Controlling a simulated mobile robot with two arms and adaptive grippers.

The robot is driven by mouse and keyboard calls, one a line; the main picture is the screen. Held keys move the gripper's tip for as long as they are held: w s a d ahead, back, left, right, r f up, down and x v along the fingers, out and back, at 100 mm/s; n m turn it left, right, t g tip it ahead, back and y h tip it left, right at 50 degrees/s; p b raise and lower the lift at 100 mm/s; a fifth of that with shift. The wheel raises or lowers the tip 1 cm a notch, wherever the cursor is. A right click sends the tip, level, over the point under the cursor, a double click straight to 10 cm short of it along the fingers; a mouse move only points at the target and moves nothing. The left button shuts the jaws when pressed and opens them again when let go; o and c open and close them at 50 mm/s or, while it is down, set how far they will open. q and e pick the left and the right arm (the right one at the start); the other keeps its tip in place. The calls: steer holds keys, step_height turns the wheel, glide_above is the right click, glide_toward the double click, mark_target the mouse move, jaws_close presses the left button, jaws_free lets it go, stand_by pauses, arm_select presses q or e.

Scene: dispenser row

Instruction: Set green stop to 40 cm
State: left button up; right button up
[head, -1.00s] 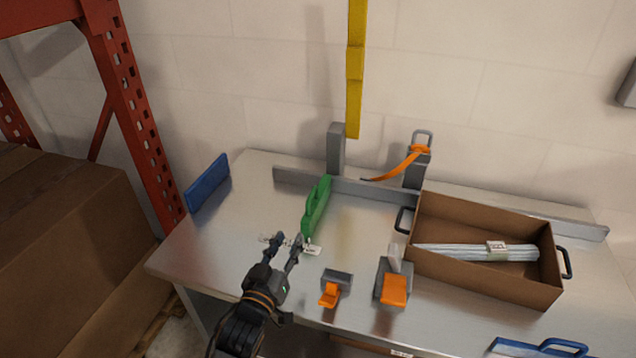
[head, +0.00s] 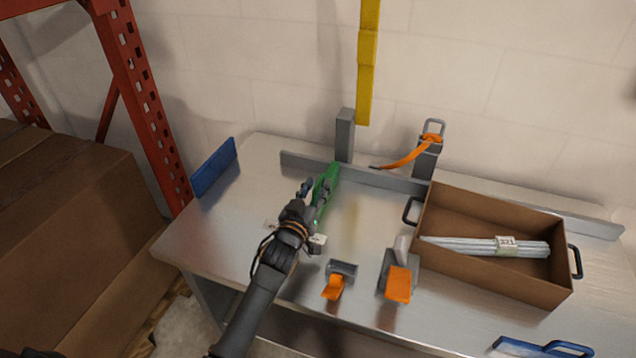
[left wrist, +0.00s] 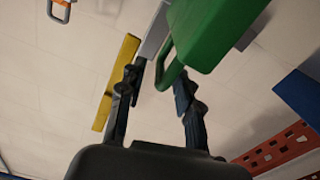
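The green stop (head: 331,178) stands on the metal table, running toward the grey back fence. It is partly hidden behind my left gripper (head: 313,190), which is over its near end. In the left wrist view the green stop (left wrist: 212,32) is large at the top, and its loop handle reaches down between the spread fingers of my left gripper (left wrist: 158,92). The fingers are open; I see no clear contact. My right gripper is not in view.
A blue plate (head: 214,167) stands at the table's left edge. Right of my arm are a small orange-levered clamp (head: 334,287) and a larger one (head: 398,284). A cardboard box (head: 489,278) with wrapped rods is at the right. A grey post (head: 345,136) rises behind the stop.

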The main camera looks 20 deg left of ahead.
arm_select(q)
steer(key=shift+w, duration=0.85)
jaws_close()
steer(key=a+p, duration=0.1)
steer(key=a, duration=0.9)
steer(key=shift+w+a+p, duration=0.15)
steer(key=shift+a+p, duration=0.1)
steer(key=shift+p, duration=0.05)
